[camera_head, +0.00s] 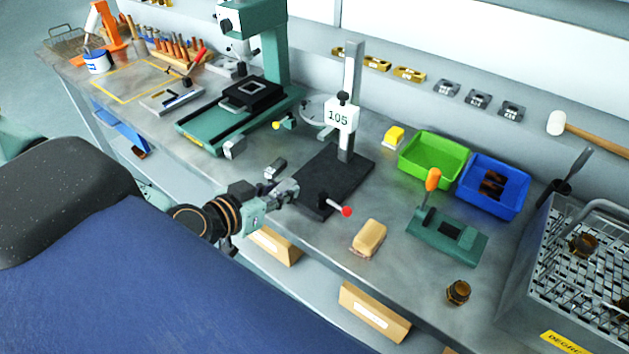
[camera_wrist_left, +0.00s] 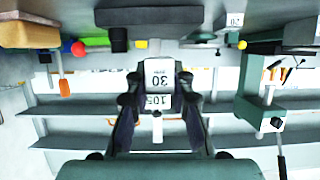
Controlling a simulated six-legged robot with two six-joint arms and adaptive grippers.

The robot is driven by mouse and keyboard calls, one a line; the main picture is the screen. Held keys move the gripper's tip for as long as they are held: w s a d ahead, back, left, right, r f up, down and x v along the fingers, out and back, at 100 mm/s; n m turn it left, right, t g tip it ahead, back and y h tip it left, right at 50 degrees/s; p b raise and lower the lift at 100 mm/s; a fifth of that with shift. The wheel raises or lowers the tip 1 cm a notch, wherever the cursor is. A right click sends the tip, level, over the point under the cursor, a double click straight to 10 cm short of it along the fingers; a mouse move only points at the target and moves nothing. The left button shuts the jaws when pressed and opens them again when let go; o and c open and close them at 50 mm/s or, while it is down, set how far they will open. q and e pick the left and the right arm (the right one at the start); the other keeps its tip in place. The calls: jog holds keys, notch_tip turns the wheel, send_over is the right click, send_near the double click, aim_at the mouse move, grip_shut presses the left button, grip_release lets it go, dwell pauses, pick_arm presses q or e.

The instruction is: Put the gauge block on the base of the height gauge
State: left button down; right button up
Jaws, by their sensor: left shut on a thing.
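The height gauge has a dark flat base (camera_head: 334,178), an upright column (camera_head: 352,65) and a white slider marked 105 (camera_head: 340,115). My left gripper (camera_head: 290,190) is at the left front edge of this base. In the left wrist view, which is upside down, its fingers (camera_wrist_left: 158,100) are shut on the gauge block (camera_wrist_left: 158,73), whose pale face is marked 30. The base shows there as a dark bar (camera_wrist_left: 150,15), and the 105 plate (camera_wrist_left: 157,101) appears behind the block. Whether the block touches the base cannot be told. My right gripper is not in view.
A red-tipped lever (camera_head: 346,211) juts from the base's front. A small grey block (camera_head: 275,168) lies left of the base. A tan brush-like block (camera_head: 369,238) and a green fixture (camera_head: 446,235) stand to the right.

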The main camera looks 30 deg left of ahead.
pick_arm(q)
jog(key=b, duration=0.7)
send_over(314, 182)
jog(key=s, duration=0.3)
jog(key=shift+w+a+f, duration=0.1)
jog(key=shift+w+f, duration=0.05)
jog(key=shift+w+b, duration=1.15)
jog(key=shift+w, duration=0.2)
notch_tip(314, 182, down, 3)
jog(key=shift+w+r+b, duration=0.15)
jog(key=shift+b, duration=0.95)
jog(key=shift+f, duration=0.3)
jog(key=shift+r, duration=0.1)
jog(key=c, duration=1.3)
grip_release()
jog(key=shift+f, duration=0.2)
jog(key=shift+o, duration=0.7)
